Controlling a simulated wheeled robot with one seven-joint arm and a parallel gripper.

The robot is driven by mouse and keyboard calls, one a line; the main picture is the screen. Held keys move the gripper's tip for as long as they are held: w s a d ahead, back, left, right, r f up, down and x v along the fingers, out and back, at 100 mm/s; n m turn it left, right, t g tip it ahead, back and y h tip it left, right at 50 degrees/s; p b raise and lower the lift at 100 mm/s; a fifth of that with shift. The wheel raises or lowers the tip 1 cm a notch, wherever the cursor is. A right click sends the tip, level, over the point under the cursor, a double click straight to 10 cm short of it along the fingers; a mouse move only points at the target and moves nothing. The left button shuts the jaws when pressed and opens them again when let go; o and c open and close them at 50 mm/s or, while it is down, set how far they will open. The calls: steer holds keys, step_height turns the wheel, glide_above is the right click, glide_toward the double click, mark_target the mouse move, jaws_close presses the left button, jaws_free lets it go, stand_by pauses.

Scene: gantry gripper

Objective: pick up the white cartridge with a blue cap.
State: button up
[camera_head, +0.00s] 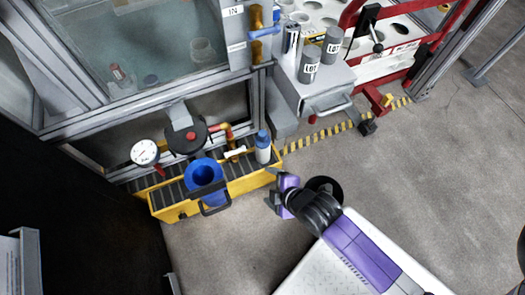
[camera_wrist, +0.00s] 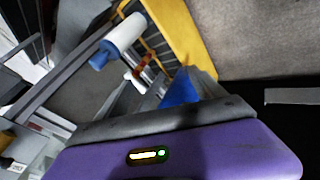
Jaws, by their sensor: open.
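The white cartridge with a blue cap (camera_head: 263,153) stands upright at the right end of the yellow roller conveyor (camera_head: 240,185) in the head view. In the wrist view the white cartridge (camera_wrist: 123,35) appears tilted in the upper left, its blue cap toward the lower left. My gripper (camera_head: 272,188) is open and empty. It is just below and right of the cartridge in the head view, apart from it, beside the conveyor's near edge. The wrist view shows no cartridge between the jaws.
A round gauge (camera_head: 145,152) and a black valve (camera_head: 186,135) are behind. Grey cylinders (camera_head: 309,64) stand on a cabinet at upper right. The floor (camera_head: 420,170) at right is clear.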

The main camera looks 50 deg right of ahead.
mark_target(263, 137)
steer(key=w+d+n+g, duration=0.2)
steer(key=w+d+n, duration=0.1)
steer(key=w+d, duration=0.1)
steer(key=w+d+r+n+g, duration=0.1)
steer(key=w+d+n+g, duration=0.2)
steer(key=w, duration=0.3)
steer(key=w+d+n+g, duration=0.2)
steer(key=w+d+n, duration=0.2)
steer(key=w+d, duration=0.1)
steer(key=shift+d+r+g, duration=0.2)
steer(key=shift+g, duration=0.1)
steer(key=shift+w+d+f+b, duration=0.1)
steer(key=shift+d+f+b, duration=0.1)
steer(key=shift+f+b, duration=1.25)
steer(key=shift+w+d+f+b, duration=0.15)
steer(key=shift+f+b, duration=0.4)
steer(key=shift+f, duration=1.8)
steer(key=shift+c, duration=0.5)
steer(key=c, duration=1.2)
steer(key=shift+r, duration=0.15)
steer(key=shift+c, duration=0.2)
